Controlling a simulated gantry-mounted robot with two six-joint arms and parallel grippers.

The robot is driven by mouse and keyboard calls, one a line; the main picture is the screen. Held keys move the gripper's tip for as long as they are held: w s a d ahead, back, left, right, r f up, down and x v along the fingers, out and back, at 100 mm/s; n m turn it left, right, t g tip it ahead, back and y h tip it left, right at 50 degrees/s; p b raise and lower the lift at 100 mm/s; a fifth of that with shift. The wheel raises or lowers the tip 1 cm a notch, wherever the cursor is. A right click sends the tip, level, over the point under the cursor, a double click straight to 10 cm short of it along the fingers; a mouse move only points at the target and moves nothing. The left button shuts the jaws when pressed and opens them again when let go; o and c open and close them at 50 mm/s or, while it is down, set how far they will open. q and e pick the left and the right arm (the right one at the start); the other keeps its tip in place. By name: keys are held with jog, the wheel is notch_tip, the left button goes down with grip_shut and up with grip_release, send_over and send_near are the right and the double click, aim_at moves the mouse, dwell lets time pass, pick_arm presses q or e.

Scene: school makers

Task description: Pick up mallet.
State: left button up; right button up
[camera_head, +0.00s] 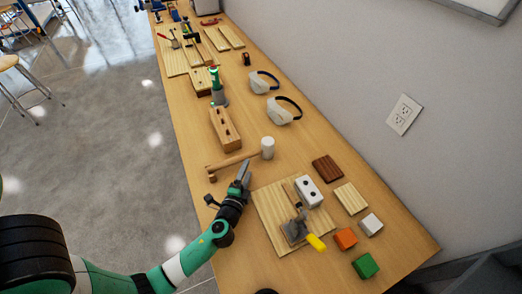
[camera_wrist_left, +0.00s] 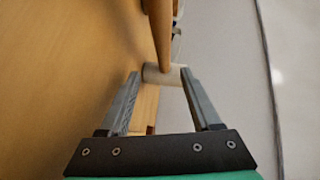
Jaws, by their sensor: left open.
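The mallet (camera_head: 236,159) lies on the wooden table, with a pale wooden handle and a white cylindrical head (camera_head: 267,147) at its right end. My left gripper (camera_head: 243,168) is open beside the handle, on its near side. In the left wrist view, the mallet's handle (camera_wrist_left: 161,38) runs down from the top edge to the white head, which appears between the open fingertips (camera_wrist_left: 160,78). Whether the fingers touch the mallet cannot be told. My right gripper is not in view.
Orange (camera_head: 345,238) and green (camera_head: 365,265) blocks lie nearby. A wooden block with holes (camera_head: 224,130) is beyond the mallet. The wall borders the right.

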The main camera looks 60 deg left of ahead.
aim_at(252, 156)
pick_arm(q)
jog(key=x, duration=0.6)
jog(key=b+x, duration=0.1)
jog(key=x, duration=0.2)
jog(key=shift+a+r, duration=0.1)
jog(key=shift+r, duration=0.2)
grip_shut()
jog(key=shift+r, duration=0.1)
dwell(0.9)
